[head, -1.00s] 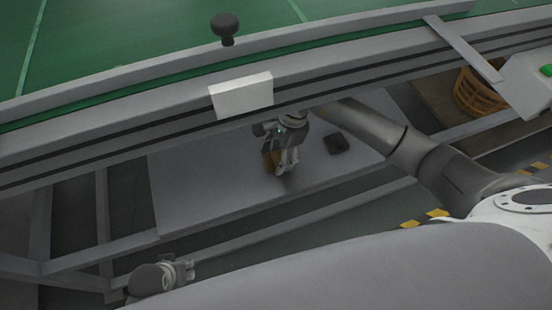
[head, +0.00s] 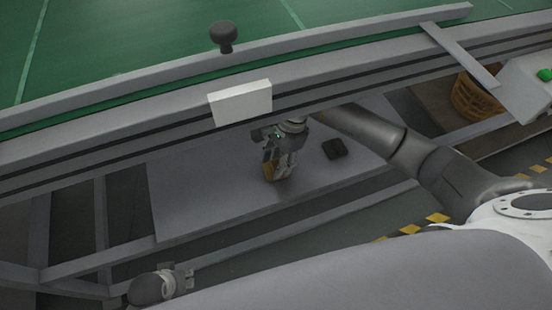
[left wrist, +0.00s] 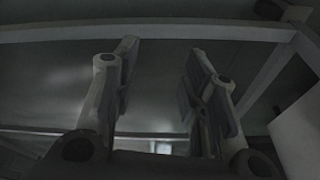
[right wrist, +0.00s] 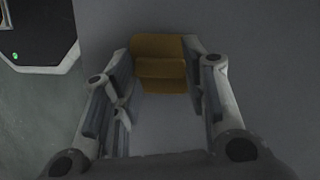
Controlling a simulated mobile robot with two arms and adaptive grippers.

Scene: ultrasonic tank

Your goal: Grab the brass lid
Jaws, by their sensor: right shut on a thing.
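The brass lid (head: 268,172) is on the grey lower shelf (head: 190,190) under the green-topped table, partly hidden by my right gripper (head: 277,174). In the right wrist view the brass lid (right wrist: 160,68) is a yellow-brown stepped piece between the fingertips. My right gripper (right wrist: 160,62) is shut on it, one finger at each side. I cannot tell whether the lid still touches the shelf. My left gripper (head: 188,277) is low at the left, away from the lid. In the left wrist view its fingers (left wrist: 165,65) stand apart with nothing between them.
A small dark block (head: 335,148) lies on the shelf right of my right gripper. The table's grey rail (head: 340,80), with a white box (head: 241,102) on it, overhangs the shelf. A wicker basket (head: 475,97) stands at the right. The shelf's left part is clear.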

